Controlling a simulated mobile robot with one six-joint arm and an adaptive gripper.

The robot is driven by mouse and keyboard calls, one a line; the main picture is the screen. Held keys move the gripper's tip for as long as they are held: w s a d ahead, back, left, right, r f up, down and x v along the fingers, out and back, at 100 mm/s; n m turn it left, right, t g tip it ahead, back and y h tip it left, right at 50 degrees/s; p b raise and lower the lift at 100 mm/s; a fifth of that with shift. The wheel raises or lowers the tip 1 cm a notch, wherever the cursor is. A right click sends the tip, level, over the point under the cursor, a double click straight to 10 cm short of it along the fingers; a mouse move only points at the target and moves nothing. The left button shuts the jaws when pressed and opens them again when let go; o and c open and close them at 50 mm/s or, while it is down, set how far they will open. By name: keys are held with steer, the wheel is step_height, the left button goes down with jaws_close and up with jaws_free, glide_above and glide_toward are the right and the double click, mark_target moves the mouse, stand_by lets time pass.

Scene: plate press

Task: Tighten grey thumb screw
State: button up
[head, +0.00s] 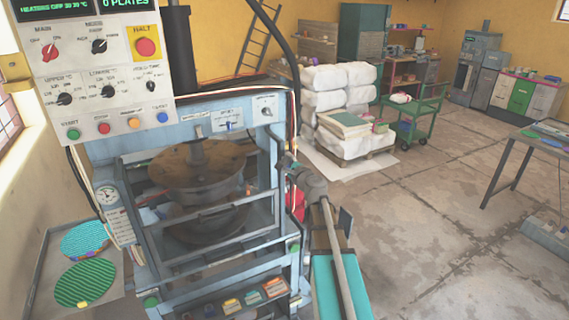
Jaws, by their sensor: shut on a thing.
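The blue-grey plate press (205,128) stands at the left, with a round brown platen (198,165) inside its frame. My gripper (279,138) is at the right upright of the press, small and dark in the head view. It is shut at the frame, just below a pale plate with a small dark knob (266,111). The grey thumb screw cannot be made out separately; the gripper covers the spot between its fingertips. My arm reaches up to it from the lower right.
A control panel (95,65) with knobs and a red halt button (146,47) overhangs the press. Green and blue discs (86,284) lie at the lower left. White bales (325,78) and a green cart (420,112) stand behind.

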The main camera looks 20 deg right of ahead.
steer(key=m, duration=0.5)
steer(key=shift+m, duration=0.4)
steer(key=m, duration=0.5)
steer(key=shift+m, duration=0.4)
steer(key=o, duration=1.2)
steer(key=shift+c, duration=0.2)
steer(key=shift+s, duration=0.1)
steer(key=s, duration=1.1)
steer(key=shift+s+d, duration=0.2)
steer(key=shift+s, duration=0.2)
